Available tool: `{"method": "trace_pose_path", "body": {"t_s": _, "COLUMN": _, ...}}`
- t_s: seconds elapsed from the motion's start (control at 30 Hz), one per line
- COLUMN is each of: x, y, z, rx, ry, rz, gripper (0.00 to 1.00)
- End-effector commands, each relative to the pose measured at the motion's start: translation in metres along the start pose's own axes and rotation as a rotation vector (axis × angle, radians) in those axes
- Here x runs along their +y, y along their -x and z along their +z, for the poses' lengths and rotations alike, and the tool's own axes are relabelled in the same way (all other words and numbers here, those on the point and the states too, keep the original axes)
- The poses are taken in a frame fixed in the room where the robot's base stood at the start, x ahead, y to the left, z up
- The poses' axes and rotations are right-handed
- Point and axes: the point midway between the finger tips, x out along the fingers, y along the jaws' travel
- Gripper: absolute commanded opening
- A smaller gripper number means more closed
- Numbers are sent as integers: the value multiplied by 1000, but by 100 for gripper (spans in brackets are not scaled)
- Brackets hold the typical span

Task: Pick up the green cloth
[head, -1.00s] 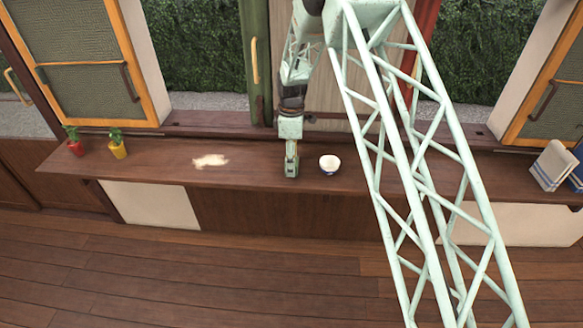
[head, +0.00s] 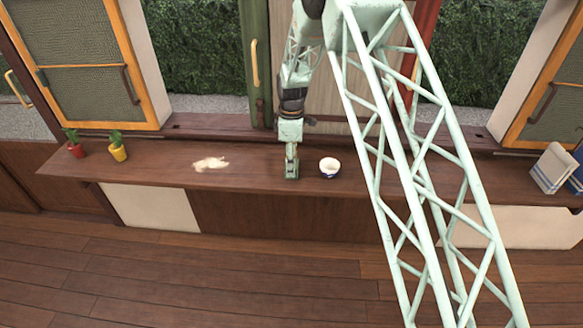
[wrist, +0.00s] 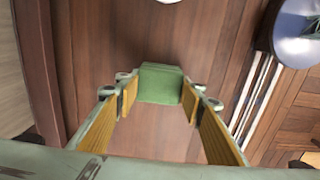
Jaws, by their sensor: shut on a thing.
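The green cloth (wrist: 160,83) shows in the wrist view as a small folded block between the fingertips of my gripper (wrist: 158,92). The yellow-padded fingers stand on either side of it, shut on it. In the head view my gripper (head: 291,170) points down at the brown wooden counter, left of the white bowl. The cloth cannot be clearly made out there. I cannot tell whether it is touching the counter or just above it.
The white bowl (head: 330,167) stands close to the right of my gripper. A pale spill-like patch (head: 210,164) lies to the left on the counter (head: 250,182). A red pot (head: 76,150) and a yellow pot (head: 119,153) stand at far left.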

Motion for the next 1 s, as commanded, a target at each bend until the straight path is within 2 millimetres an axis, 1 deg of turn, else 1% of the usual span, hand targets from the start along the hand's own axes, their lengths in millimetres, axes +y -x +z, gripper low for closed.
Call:
{"method": "trace_pose_path", "body": {"t_s": 0.27, "x": 0, "y": 10, "z": 0, "rx": 0, "ry": 0, "rz": 1, "gripper": 27}}
{"method": "trace_pose_path", "body": {"t_s": 0.63, "x": -1, "y": 37, "z": 0, "rx": 0, "ry": 0, "rz": 0, "gripper": 27}}
{"method": "trace_pose_path", "body": {"t_s": 0.87, "x": -20, "y": 37, "z": 6, "rx": -1, "ry": 0, "rz": -2, "gripper": 27}}
{"method": "trace_pose_path", "body": {"t_s": 1.0, "x": -38, "y": 40, "z": 12, "rx": 0, "ry": 0, "rz": -1, "gripper": 27}}
